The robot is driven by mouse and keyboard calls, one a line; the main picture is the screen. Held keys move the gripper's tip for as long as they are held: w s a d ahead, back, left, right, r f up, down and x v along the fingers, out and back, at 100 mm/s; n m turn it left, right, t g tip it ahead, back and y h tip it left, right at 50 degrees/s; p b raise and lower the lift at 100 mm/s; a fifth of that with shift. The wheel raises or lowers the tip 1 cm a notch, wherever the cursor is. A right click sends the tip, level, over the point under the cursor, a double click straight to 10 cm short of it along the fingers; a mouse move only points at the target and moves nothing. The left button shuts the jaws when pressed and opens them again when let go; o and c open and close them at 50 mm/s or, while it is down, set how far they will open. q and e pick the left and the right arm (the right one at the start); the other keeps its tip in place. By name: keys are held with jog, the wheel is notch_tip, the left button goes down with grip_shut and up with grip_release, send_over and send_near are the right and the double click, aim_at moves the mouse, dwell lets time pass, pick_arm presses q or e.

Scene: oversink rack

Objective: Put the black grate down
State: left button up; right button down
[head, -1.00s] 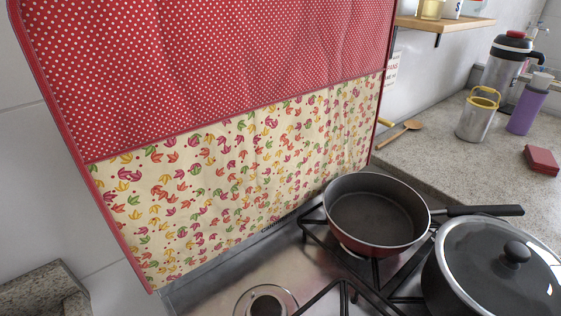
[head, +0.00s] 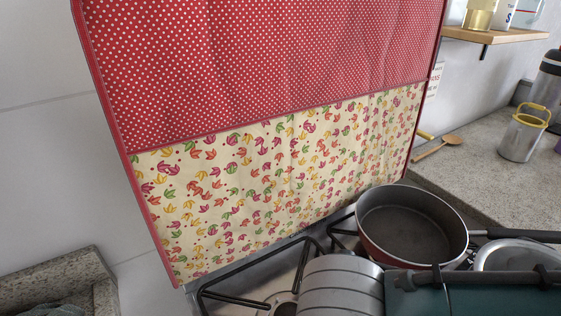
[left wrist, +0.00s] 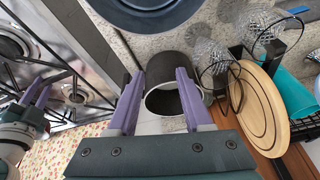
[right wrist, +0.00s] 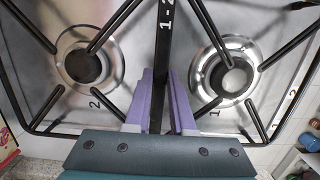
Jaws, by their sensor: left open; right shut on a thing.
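The black grate (right wrist: 162,40) is held by my right gripper (right wrist: 163,75), whose purple fingers are shut on its bar in the right wrist view. Its arms spread over two burners of the steel stove (right wrist: 150,15). In the head view part of the grate (head: 235,299) shows at the stove's back left, partly hidden by my arm. Whether it rests fully on the stove I cannot tell. My left gripper (left wrist: 157,74) is open and empty, above a dark cylindrical container (left wrist: 163,103) in the left wrist view. My right gripper (left wrist: 36,96) also shows there at the left.
A red pan (head: 408,228) stands on the stove's right side, beside a glass-lidded pot (head: 515,256). A patterned cloth (head: 270,150) hangs behind the stove. In the left wrist view, a wooden board (left wrist: 258,108) and wire-held glasses (left wrist: 210,60) stand at the right.

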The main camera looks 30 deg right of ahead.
jog(key=c, duration=0.8)
grip_release()
jog(key=shift+f, duration=0.1)
jog(key=shift+o, duration=0.2)
jog(key=s+a+r+m+t+y+p, duration=0.1)
jog(key=a+r+m+y+p, duration=0.15)
jog(key=r, duration=0.45)
jog(key=s+a+r+m+y+p, duration=0.1)
jog(key=a+r+m, duration=0.25)
jog(key=r, duration=0.35)
jog(key=s+d+r+m+t+h, duration=0.1)
jog(key=s+d+r+m+t, duration=0.1)
jog(key=d+m, duration=0.7)
jog(key=shift+s+d+m, duration=0.35)
jog(key=shift+s+m, duration=0.15)
jog(key=shift+m, duration=0.6)
